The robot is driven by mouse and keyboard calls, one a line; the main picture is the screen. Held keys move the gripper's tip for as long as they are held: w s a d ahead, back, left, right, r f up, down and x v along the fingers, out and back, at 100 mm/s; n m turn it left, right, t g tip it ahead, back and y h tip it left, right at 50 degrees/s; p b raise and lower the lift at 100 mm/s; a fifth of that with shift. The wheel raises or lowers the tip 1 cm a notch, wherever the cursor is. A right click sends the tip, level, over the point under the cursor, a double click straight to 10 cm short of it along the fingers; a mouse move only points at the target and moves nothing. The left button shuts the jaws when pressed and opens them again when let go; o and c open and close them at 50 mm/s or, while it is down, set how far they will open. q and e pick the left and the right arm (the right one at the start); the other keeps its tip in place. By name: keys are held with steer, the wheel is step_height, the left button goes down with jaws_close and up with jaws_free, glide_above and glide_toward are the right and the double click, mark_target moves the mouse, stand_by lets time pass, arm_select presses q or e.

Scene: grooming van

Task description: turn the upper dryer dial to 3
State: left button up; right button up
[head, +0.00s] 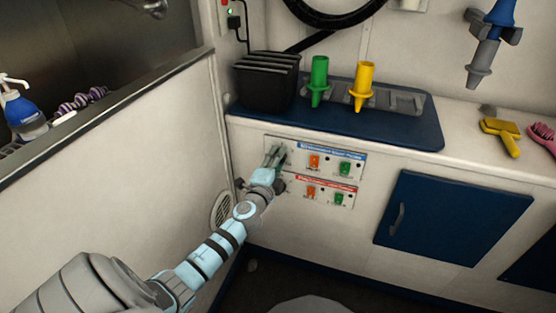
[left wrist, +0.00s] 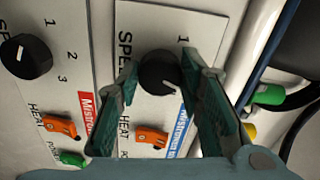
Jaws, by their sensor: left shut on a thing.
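The upper dryer panel with a blue label (head: 318,146) is on the white cabinet front. Its black dial (left wrist: 160,72) sits between the fingers of my left gripper (left wrist: 158,88) in the left wrist view; in the head view the gripper (head: 276,156) covers it. The gripper is shut on the dial. A white pointer mark shows on the dial's edge, and a printed 1 is beside it; the other numbers are hidden by the fingers. The lower red-labelled panel (head: 325,182) has its own black dial (left wrist: 27,56) with 1, 2, 3. My right gripper is out of view.
Orange switches (head: 314,162) and green switches (head: 345,168) lie right of the dials. A blue cabinet door (head: 450,215) is further right. Above, a blue mat (head: 400,128) holds green and yellow nozzles. A white wall (head: 120,150) stands left of the arm.

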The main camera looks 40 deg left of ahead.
arm_select(q)
steer(key=m+p, duration=0.1)
steer(key=m, duration=0.6)
steer(key=shift+m, duration=0.4)
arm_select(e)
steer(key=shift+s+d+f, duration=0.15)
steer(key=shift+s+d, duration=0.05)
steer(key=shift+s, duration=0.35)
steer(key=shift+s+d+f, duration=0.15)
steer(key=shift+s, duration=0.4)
arm_select(q)
steer(key=o, duration=1.2)
steer(key=shift+c, duration=0.2)
steer(key=shift+s, duration=0.1)
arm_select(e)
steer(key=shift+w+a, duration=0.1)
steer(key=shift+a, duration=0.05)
